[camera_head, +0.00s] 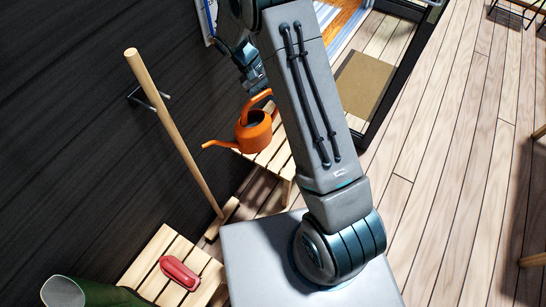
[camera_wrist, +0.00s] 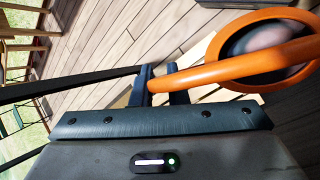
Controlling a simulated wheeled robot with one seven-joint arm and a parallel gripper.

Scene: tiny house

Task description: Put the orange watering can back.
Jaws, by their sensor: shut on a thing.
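The orange watering can (camera_head: 254,134) is in the head view, left of my arm, with its spout pointing left. In that view it overlaps a slatted wooden stool (camera_head: 276,158); I cannot tell whether it touches the stool. My gripper (camera_head: 262,92) is at the can's handle, partly hidden behind my arm link. In the wrist view my gripper (camera_wrist: 162,88) is shut on the end of the orange handle, and the can's round opening (camera_wrist: 268,48) shows at upper right.
A wooden pole (camera_head: 172,130) leans by the dark wall (camera_head: 60,140), near a small wall bracket. A slatted bench (camera_head: 150,268) at lower left bears a red object (camera_head: 180,272). A green boot-like thing (camera_head: 90,293) is at bottom left. The deck (camera_head: 440,180) at right is mostly clear.

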